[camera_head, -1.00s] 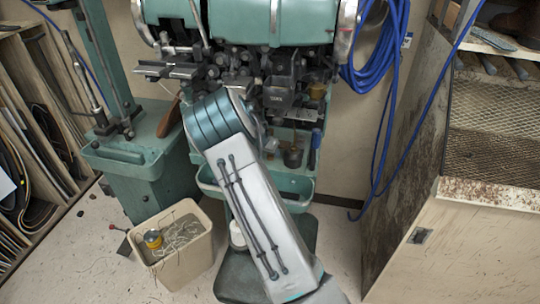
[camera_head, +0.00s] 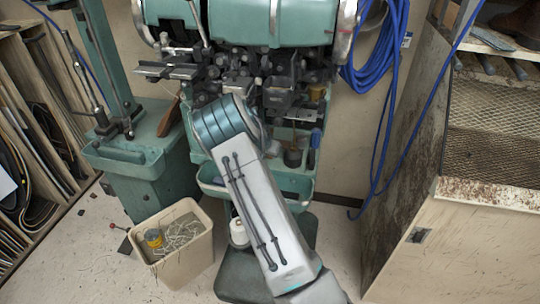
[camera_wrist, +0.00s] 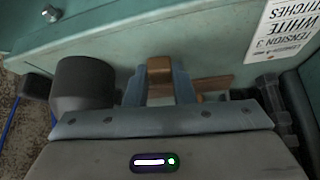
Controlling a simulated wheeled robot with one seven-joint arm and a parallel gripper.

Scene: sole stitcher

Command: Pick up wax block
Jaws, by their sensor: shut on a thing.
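The wax block (camera_wrist: 159,66) is a small brown block in the wrist view. It sits between the two blue-grey fingers of my gripper (camera_wrist: 160,84), which are shut on it. The block is close to the green machine surface (camera_wrist: 110,50); I cannot tell whether it touches it. In the head view my arm hides the gripper and the block, in front of the green stitching machine (camera_head: 265,25).
A dark cylinder (camera_wrist: 82,85) stands left of the fingers, and a brown wooden piece (camera_wrist: 215,83) lies to the right. A beige bin (camera_head: 185,262) stands on the floor at left. Blue hoses (camera_head: 375,55) hang right of the machine, beside a wooden cabinet (camera_head: 480,235).

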